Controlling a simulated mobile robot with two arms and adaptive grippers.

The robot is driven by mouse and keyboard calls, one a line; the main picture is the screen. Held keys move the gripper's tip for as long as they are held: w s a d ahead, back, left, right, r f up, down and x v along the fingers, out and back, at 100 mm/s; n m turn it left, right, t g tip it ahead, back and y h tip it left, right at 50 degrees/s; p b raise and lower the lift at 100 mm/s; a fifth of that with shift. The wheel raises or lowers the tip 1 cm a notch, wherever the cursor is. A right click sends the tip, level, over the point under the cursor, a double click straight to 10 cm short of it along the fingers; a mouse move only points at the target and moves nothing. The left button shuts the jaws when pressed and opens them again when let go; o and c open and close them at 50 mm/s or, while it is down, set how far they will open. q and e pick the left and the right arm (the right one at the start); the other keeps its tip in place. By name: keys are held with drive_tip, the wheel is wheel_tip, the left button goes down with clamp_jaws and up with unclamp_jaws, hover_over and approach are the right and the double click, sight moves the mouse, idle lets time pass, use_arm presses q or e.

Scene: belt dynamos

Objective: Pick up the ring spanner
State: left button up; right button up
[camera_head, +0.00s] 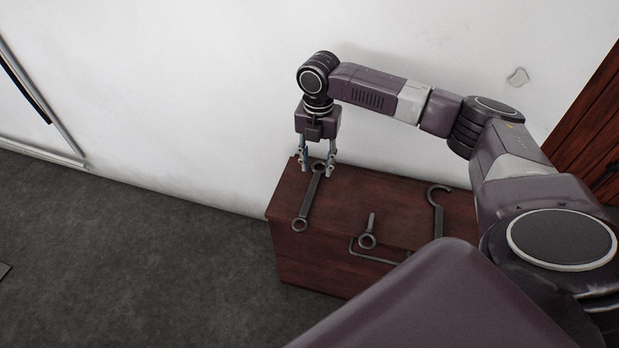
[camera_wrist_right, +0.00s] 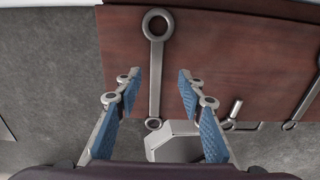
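The ring spanner (camera_head: 309,203), a grey bar with a ring at each end, lies on the left part of the dark red-brown wooden chest top (camera_head: 340,200). My right gripper (camera_head: 317,168) points down over its far ring end, with its two fingers apart and nothing between them gripped. In the right wrist view the ring spanner (camera_wrist_right: 157,75) runs lengthwise between the open blue-padded fingers, its large ring beyond the fingertips. I cannot tell the exact height of the fingertips over the chest. My left gripper is not in view.
A hook-ended spanner (camera_head: 438,210) lies to the right on the chest. A small ring-ended tool (camera_head: 367,240) and a bent rod (camera_head: 372,258) are near its front edge. The white wall (camera_head: 200,100) rises close behind. Grey floor (camera_head: 150,260) is clear to the left.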

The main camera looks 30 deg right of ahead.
sight(314, 184)
drive_tip(key=shift+f, duration=0.5)
drive_tip(key=shift+a+f, duration=0.15)
drive_tip(key=shift+f, duration=0.2)
drive_tip(key=f, duration=0.1)
drive_tip(key=f+b, duration=0.2)
drive_tip(key=shift+a+f, duration=0.25)
drive_tip(key=shift+f, duration=0.4)
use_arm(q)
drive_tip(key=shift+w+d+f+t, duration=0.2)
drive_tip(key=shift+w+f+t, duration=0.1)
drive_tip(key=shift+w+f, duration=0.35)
use_arm(e)
drive_tip(key=shift+r, duration=0.1)
clamp_jaws()
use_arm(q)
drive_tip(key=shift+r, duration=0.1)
use_arm(e)
drive_tip(key=shift+w, duration=0.1)
